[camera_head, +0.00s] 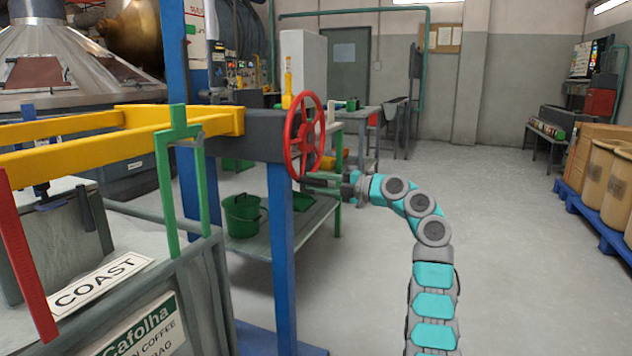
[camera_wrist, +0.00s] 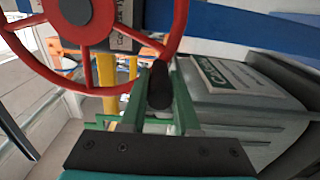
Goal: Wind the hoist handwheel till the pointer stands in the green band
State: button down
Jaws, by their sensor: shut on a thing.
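The red handwheel (camera_head: 305,137) stands upright on the end of a dark beam, left of centre in the head view. It fills the upper left of the wrist view (camera_wrist: 100,83), with a dark hub at its middle. My gripper (camera_head: 318,182) is at the wheel's lower rim. In the wrist view its green fingers lie on both sides of the wheel's black handle knob (camera_wrist: 160,86), shut on it. A yellow upright piece (camera_head: 288,82) stands on the beam behind the wheel. I cannot make out the pointer or the green band for certain.
A blue post (camera_head: 283,255) carries the beam. A yellow frame (camera_head: 85,125) with a green bracket (camera_head: 180,150) reaches left over a grey bin (camera_head: 205,290). A green bucket (camera_head: 242,215) stands on a low shelf behind. The floor right of my arm is clear.

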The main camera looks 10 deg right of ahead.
jog(key=shift+w+f, duration=0.15)
jog(key=shift+f, duration=0.3)
jog(key=c, duration=0.9)
grip_release()
jog(key=shift+o, duration=1.2)
jog(key=shift+r, duration=0.2)
jog(key=v, duration=0.7)
jog(key=shift+d+b, duration=0.3)
jog(key=shift+b, duration=0.15)
jog(key=shift+s, duration=0.25)
